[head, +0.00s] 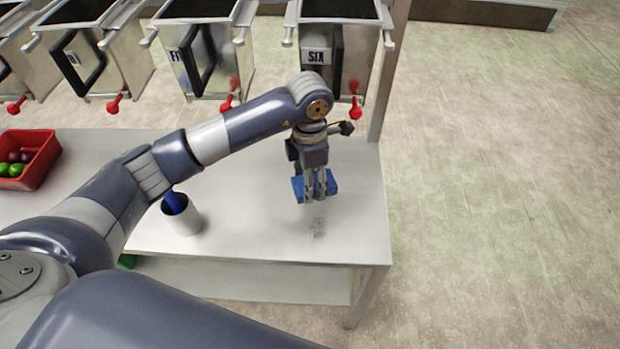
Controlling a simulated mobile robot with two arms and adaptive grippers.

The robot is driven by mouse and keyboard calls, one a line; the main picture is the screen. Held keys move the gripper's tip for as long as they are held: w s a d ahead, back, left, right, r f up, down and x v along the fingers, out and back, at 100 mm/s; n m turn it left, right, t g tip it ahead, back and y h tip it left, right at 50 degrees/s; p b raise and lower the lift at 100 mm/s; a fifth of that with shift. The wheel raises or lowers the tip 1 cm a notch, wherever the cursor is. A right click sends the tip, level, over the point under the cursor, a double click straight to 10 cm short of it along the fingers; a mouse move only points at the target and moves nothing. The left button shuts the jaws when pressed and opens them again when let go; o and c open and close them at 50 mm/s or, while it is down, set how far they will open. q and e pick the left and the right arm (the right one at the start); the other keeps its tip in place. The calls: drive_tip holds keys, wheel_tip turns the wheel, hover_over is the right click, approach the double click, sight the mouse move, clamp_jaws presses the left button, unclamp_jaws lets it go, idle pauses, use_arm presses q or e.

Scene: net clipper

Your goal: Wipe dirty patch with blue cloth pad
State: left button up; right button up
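A blue cloth pad (330,185) is at my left gripper (316,196), whose arm comes in from the left. The gripper points down, and its fingers look closed on the pad, covering its middle. The dirty patch (318,228) is a small grey-brown smudge on the white table (260,235), near the front right corner. The pad is just behind the patch in the picture and does not cover it. I cannot tell whether the pad touches the table. My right gripper is not in view.
A white cup (183,218) with a blue item in it stands left of the patch. A red crate (40,160) of green and dark round items sits far left. Metal bins (320,50) with red levers (355,100) line the back. The table's right end is clear.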

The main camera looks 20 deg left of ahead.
sight(310, 208)
use_arm(q)
drive_tip(key=shift+f+n, duration=0.25)
drive_tip(key=shift+n, duration=0.05)
drive_tip(key=shift+f, duration=0.2)
drive_tip(key=shift+f+b, duration=0.5)
drive_tip(key=shift+f, duration=0.05)
wheel_tip(310, 208, down, 4)
drive_tip(key=shift+r+b, duration=0.25)
drive_tip(key=shift+b, duration=0.75)
drive_tip(key=shift+f, duration=0.4)
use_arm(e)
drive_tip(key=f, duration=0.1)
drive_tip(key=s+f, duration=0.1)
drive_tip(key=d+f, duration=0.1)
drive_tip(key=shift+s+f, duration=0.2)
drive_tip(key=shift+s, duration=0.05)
use_arm(q)
drive_tip(key=shift+f+b, duration=0.4)
drive_tip(key=shift+b, duration=0.1)
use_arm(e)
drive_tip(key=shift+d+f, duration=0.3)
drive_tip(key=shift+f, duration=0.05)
use_arm(q)
drive_tip(key=shift+f+b, duration=0.6)
drive_tip(key=shift+f, duration=0.05)
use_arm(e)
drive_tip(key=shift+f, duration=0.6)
